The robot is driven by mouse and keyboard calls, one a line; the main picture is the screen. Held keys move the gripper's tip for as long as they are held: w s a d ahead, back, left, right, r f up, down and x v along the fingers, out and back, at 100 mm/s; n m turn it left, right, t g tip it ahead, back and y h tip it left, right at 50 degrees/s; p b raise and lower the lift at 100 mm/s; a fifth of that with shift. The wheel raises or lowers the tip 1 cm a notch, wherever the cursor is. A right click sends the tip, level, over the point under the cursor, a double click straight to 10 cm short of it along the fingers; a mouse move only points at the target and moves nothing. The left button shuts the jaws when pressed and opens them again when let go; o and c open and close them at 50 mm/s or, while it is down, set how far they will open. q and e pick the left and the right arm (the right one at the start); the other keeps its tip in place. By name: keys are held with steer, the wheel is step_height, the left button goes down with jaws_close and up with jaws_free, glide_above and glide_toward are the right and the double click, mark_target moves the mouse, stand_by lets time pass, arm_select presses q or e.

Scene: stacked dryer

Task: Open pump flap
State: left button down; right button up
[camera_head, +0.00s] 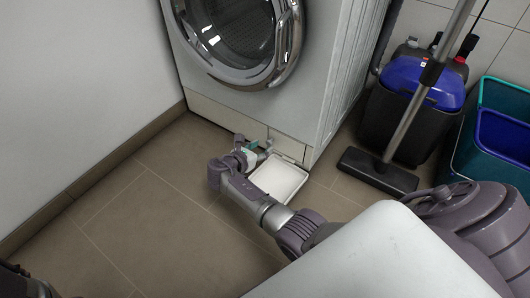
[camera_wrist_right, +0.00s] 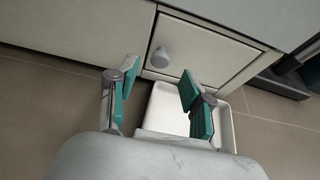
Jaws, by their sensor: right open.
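The pump flap (camera_wrist_right: 205,50) is a small pale panel low on the front of the white machine (camera_head: 350,60). It looks closed in its frame, with a round grey knob (camera_wrist_right: 161,57) near its left edge. The flap also shows in the head view (camera_head: 288,146), partly hidden by my gripper. My right gripper (camera_head: 262,146) is low in front of it. In the right wrist view its green-padded fingers (camera_wrist_right: 160,75) are spread, with the knob beyond the gap between them. Nothing is between the fingers.
A white tray (camera_head: 279,178) lies on the tiled floor below the flap, partly under my right gripper. To the right are a broom head (camera_head: 377,172), a blue and black vacuum (camera_head: 415,85) and teal and blue bins (camera_head: 500,130). The floor at left is clear up to the wall.

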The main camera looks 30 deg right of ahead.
mark_target(284, 148)
steer(key=shift+b+x, duration=0.65)
steer(key=shift+x, duration=0.8)
steer(key=shift+c, duration=0.2)
jaws_close()
